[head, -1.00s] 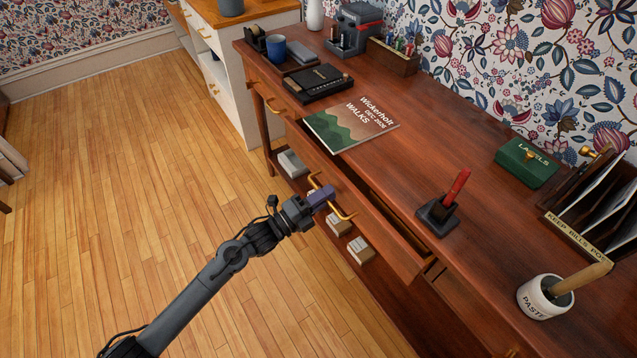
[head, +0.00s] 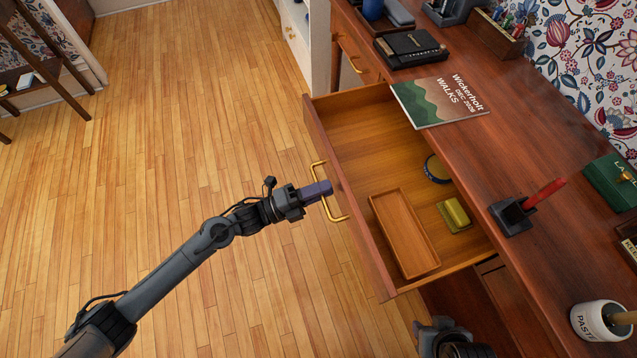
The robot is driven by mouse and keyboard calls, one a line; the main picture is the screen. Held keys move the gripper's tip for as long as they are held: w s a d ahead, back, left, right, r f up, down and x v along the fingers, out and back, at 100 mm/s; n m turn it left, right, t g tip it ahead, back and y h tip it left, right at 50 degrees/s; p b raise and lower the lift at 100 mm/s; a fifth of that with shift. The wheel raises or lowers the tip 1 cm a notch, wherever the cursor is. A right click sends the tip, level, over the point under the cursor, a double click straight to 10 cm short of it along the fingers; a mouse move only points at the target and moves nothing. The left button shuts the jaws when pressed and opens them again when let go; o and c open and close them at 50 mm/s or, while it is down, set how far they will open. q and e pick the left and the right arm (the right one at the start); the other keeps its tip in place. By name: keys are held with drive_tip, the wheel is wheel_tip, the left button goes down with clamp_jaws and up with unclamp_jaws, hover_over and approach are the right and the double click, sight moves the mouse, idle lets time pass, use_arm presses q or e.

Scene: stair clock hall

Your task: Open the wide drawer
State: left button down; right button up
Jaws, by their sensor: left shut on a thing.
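The wide drawer (head: 345,130) stands well out from the wooden desk (head: 470,130). Its inside shows a wooden tray (head: 404,233), a yellow-green block (head: 454,214) and a round dark blue-rimmed thing (head: 436,169). A brass bow handle (head: 326,192) is on its front. My left gripper (head: 318,192) is at the middle of this handle, shut on it; its fingertips partly cover the bar. Part of my right arm shows at the bottom edge, but its jaws cannot be made out.
On the desk top lie a Walks booklet (head: 440,102), a black box (head: 410,48), a red-handled stamp on a stand (head: 515,214) and a paste pot (head: 598,322). Another drawer handle (head: 357,64) is farther back. The wooden floor (head: 200,120) left of the drawer is clear.

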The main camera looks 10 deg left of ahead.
use_arm(q)
drive_tip(key=shift+a, duration=0.1)
drive_tip(key=shift+s, duration=0.1)
drive_tip(key=c, duration=1.3)
unclamp_jaws()
drive_tip(key=shift+o, duration=0.2)
drive_tip(key=p+v, duration=0.2)
drive_tip(key=v, duration=0.8)
drive_tip(key=shift+s+a+p, duration=0.2)
drive_tip(key=shift+a+p, duration=0.1)
drive_tip(key=shift+a, duration=0.05)
